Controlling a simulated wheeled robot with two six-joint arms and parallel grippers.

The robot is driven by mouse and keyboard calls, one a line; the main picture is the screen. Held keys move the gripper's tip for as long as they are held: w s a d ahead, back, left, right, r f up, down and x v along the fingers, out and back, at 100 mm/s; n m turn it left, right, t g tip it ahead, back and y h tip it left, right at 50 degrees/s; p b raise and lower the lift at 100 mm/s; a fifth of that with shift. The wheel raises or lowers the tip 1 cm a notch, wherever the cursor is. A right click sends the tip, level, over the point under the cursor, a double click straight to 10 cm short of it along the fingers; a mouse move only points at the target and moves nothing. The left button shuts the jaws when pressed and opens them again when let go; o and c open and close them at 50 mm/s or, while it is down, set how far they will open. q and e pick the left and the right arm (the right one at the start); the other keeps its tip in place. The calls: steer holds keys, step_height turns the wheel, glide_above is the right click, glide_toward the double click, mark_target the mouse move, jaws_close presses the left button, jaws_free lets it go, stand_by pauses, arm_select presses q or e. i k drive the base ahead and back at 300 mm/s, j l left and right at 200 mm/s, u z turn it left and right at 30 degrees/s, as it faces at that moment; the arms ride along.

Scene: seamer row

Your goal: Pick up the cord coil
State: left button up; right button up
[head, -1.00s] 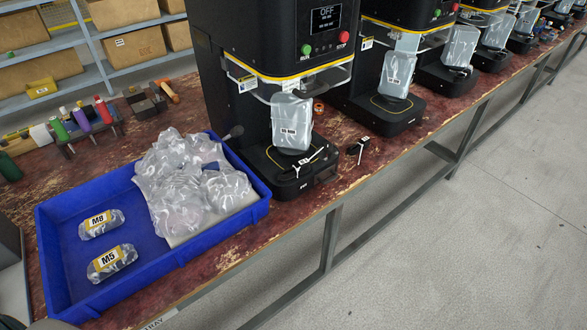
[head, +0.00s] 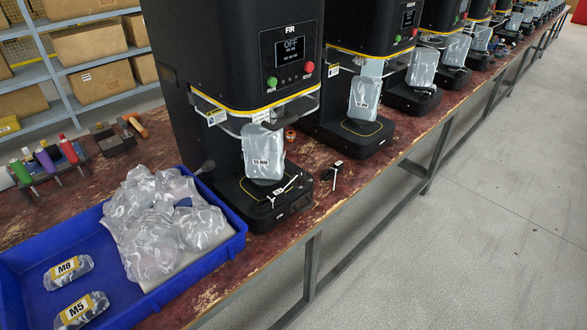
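A small black bundle with a white tie or tag (head: 333,173), which looks like a cord coil, lies on the worn red bench top just right of the nearest machine's base. Another thin black and white item (head: 281,190) lies on the front of that machine's black base (head: 262,212); its exact nature is too small to tell. Neither of my grippers is in view.
A blue tray (head: 212,250) holds clear bags and packs marked M8 (head: 67,270) and M5 (head: 82,310). The nearest machine (head: 235,60) reads OFF; similar machines run along the bench (head: 215,285). Open grey floor (head: 480,230) lies to the right.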

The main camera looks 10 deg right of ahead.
mark_target(339, 167)
steer(key=i+l+u, duration=0.2)
steer(key=l+u, duration=0.15)
steer(key=l, duration=0.2)
steer(key=i+l+u, duration=0.1)
steer(key=l+u, duration=0.25)
steer(key=l, duration=0.2)
steer(key=l+u, duration=0.35)
steer(key=l, duration=0.25)
steer(key=i, duration=0.05)
